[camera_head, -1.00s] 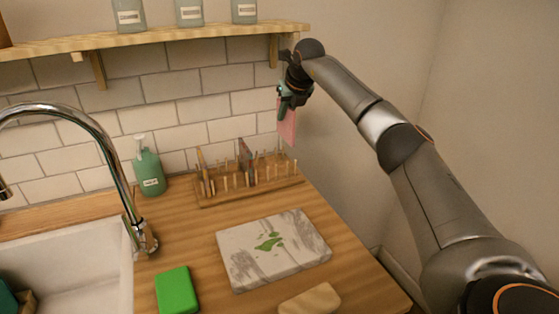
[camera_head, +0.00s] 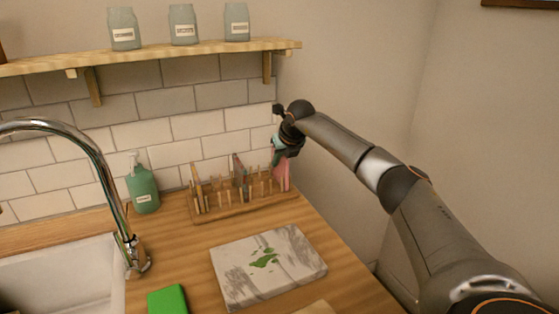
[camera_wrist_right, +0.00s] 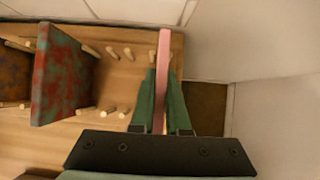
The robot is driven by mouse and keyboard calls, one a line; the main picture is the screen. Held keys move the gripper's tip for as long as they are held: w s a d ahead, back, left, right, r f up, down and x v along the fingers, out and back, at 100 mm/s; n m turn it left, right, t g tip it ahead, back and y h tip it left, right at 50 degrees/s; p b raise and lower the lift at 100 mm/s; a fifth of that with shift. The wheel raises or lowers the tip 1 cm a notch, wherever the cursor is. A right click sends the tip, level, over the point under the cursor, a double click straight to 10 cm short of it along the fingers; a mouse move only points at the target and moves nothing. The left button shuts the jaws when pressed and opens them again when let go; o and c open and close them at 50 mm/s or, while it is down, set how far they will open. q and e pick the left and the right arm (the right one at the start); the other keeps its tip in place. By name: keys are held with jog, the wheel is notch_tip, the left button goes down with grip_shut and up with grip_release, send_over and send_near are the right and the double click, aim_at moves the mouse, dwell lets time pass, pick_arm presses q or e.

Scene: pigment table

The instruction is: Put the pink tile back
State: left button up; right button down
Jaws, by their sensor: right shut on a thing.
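The pink tile (camera_head: 283,178) is held upright in my right gripper (camera_head: 281,152), at the right end of the wooden peg rack (camera_head: 240,211). In the right wrist view the pink tile (camera_wrist_right: 164,62) stands edge-on between the green fingers of my right gripper (camera_wrist_right: 161,100), shut on it. It is close to the pegs at the end of the rack (camera_wrist_right: 120,78). Whether its lower edge touches the rack base is hidden. My left gripper is not in view.
A red-green tile (camera_wrist_right: 60,76) and a brown tile (camera_wrist_right: 14,75) stand in the rack. A marble slab (camera_head: 232,279), a green block (camera_head: 167,299) and a green soap bottle (camera_head: 143,190) stand nearby. The wall (camera_wrist_right: 265,38) is close beside the rack. A shelf (camera_head: 150,57) hangs above.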

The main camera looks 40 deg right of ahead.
jog(key=shift+f, duration=0.15)
jog(key=c, duration=0.9)
grip_release()
jog(key=shift+s+r, duration=0.15)
jog(key=shift+r, duration=0.25)
jog(key=v, duration=1.1)
jog(key=shift+s+a+r, duration=0.1)
jog(key=shift+s+r, duration=0.05)
jog(key=shift+s, duration=0.05)
